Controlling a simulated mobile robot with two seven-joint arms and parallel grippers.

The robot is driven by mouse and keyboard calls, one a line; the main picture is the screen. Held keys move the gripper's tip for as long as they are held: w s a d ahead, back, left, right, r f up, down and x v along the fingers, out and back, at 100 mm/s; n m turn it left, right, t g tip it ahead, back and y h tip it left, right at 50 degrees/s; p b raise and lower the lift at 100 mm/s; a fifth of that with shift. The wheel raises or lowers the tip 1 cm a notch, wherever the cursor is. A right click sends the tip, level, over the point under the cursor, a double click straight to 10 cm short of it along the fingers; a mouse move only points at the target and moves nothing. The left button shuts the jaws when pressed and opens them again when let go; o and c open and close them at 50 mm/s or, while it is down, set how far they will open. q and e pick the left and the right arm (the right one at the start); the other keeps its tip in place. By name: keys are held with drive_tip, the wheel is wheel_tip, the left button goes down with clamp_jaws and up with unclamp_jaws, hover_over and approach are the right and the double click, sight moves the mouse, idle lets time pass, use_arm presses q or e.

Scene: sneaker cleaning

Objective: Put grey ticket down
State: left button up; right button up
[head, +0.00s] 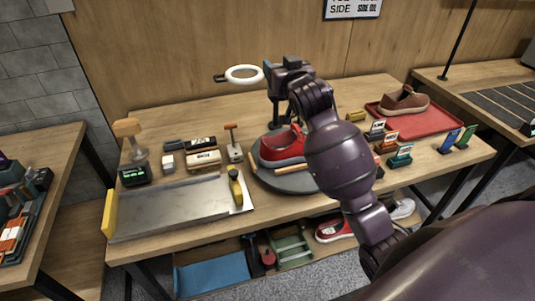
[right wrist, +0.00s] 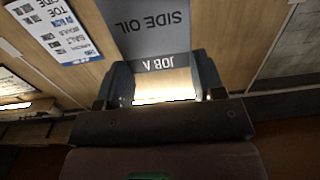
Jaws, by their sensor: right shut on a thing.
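My right gripper (head: 287,82) is raised above the back of the table, near the white ring lamp. In the right wrist view its fingers (right wrist: 164,80) are shut on the grey ticket (right wrist: 150,28), whose printing reads "SIDE OIL" and "JOB A", upside down in that view. The ticket cannot be made out in the head view. Several coloured ticket holders stand on the right of the table, among them an orange one (head: 389,142), a teal one (head: 400,157) and a blue one (head: 449,141). My left gripper is not in view.
A red sneaker (head: 281,146) sits on a round grey turntable (head: 290,182) below my right arm. A brown shoe (head: 403,102) lies on a red tray (head: 440,118). A metal tray (head: 180,208), brushes and blocks fill the left. The ring lamp (head: 244,74) stands close to the gripper.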

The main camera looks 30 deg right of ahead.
drive_tip(key=shift+d+f+b, duration=0.15)
drive_tip(key=shift+f+b, duration=1.1)
drive_tip(key=shift+f, duration=8.9)
drive_tip(key=shift+f, duration=0.15)
drive_tip(key=o, duration=0.8)
drive_tip(key=shift+o, duration=0.2)
